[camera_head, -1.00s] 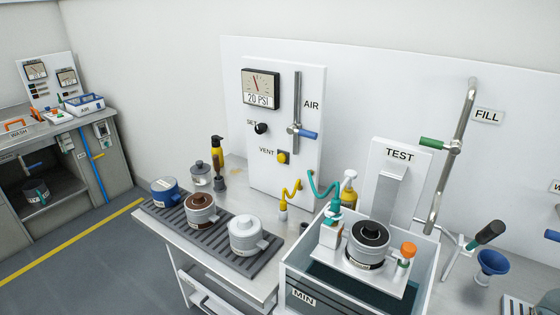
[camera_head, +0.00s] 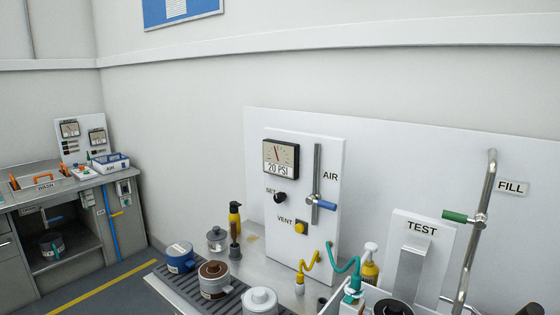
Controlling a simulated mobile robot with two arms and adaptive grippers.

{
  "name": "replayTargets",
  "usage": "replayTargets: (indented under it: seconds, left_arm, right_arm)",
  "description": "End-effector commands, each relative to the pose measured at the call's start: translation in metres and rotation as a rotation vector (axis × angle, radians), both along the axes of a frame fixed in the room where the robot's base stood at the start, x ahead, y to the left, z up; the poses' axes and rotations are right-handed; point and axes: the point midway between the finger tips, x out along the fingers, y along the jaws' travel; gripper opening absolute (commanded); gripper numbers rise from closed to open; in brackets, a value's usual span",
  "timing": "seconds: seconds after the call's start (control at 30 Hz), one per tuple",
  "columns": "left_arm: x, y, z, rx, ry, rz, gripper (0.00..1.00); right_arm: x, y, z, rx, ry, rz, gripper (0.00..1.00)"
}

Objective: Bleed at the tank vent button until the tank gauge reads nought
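A yellow vent button (camera_head: 301,227) sits low on the white air panel (camera_head: 285,258), right of the VENT label. Above it on the same panel is a gauge (camera_head: 281,157) with a dial, a needle and a plate reading 20 PSI. A black SET knob (camera_head: 280,198) lies between them. A blue-handled AIR valve (camera_head: 324,205) sits on a vertical pipe to the right of the button. Nothing touches the button. Neither of my grippers shows in the view.
Blue, brown and white lidded pots (camera_head: 180,256) stand on a slatted rack in front of the panel. Yellow and teal coiled hoses (camera_head: 345,266) rise by the panel's foot. The TEST stand (camera_head: 411,262) and FILL pipe (camera_head: 478,220) are at right, a WASH bench (camera_head: 75,190) at far left.

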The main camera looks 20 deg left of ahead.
Motion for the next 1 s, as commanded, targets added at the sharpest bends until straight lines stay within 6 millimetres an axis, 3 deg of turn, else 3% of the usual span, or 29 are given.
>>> replayTargets:
  seconds: [0.07,0.23,1.0]
  left_arm:
    - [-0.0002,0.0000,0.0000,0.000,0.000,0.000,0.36]
    - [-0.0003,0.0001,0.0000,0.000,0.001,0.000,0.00]
    - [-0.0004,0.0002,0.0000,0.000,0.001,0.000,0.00]
  right_arm:
    - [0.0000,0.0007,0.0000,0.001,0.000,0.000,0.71]
    - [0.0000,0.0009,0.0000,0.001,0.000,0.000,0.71]
    - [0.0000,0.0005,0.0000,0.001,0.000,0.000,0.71]
